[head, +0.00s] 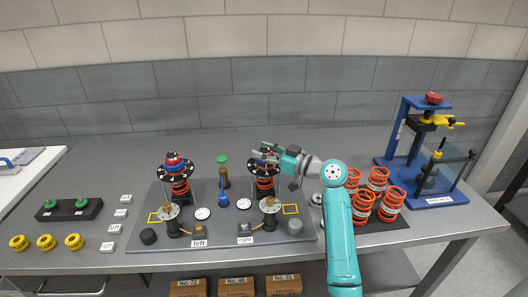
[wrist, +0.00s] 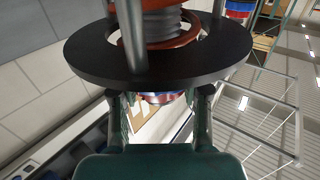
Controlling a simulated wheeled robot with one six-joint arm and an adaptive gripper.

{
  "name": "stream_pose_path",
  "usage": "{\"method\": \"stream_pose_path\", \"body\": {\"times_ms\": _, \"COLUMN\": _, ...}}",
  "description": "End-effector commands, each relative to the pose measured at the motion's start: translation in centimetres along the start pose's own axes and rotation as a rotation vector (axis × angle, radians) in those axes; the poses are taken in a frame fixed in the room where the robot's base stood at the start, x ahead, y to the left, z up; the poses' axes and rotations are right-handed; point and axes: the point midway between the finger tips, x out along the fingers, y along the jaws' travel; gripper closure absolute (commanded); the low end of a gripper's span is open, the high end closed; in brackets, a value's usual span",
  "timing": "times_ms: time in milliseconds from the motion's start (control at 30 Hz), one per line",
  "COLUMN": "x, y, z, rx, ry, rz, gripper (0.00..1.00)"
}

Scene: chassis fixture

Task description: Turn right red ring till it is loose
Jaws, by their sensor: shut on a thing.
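The right strut stands behind the "right" label, with an orange spring (head: 265,184) under a black disc. In the head view my gripper (head: 263,153) reaches in from the right at the strut's top, and its fingers hide most of the right red ring (head: 267,146). In the wrist view, which looks upside down, the black disc (wrist: 160,62) crosses the picture. My fingers lie on both sides of a red and blue piece (wrist: 163,97) at the strut's top. The gripper is shut on the red ring; the contact itself is partly hidden.
The left strut, with its red ring (head: 173,158), stands on the same grey plate (head: 140,215). Green- and blue-topped tools stand between the struts. Several orange springs (head: 364,205) and a blue press (head: 410,165) are to the right. Yellow rings (head: 46,242) lie at left.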

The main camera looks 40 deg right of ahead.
Motion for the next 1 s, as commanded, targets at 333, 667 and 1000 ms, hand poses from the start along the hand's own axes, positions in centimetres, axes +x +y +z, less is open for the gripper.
{"method": "stream_pose_path", "body": {"times_ms": 333, "x": 0.1, "y": 0.1, "z": -0.03, "rx": 0.002, "ry": -0.002, "rz": -0.21, "gripper": 0.89}}
{"method": "stream_pose_path", "body": {"times_ms": 667, "x": 0.09, "y": -0.06, "z": -0.07, "rx": 0.002, "ry": -0.001, "rz": -0.514, "gripper": 0.89}}
{"method": "stream_pose_path", "body": {"times_ms": 1000, "x": 0.06, "y": -0.27, "z": -0.03, "rx": 0.001, "ry": -0.002, "rz": -0.765, "gripper": 0.89}}
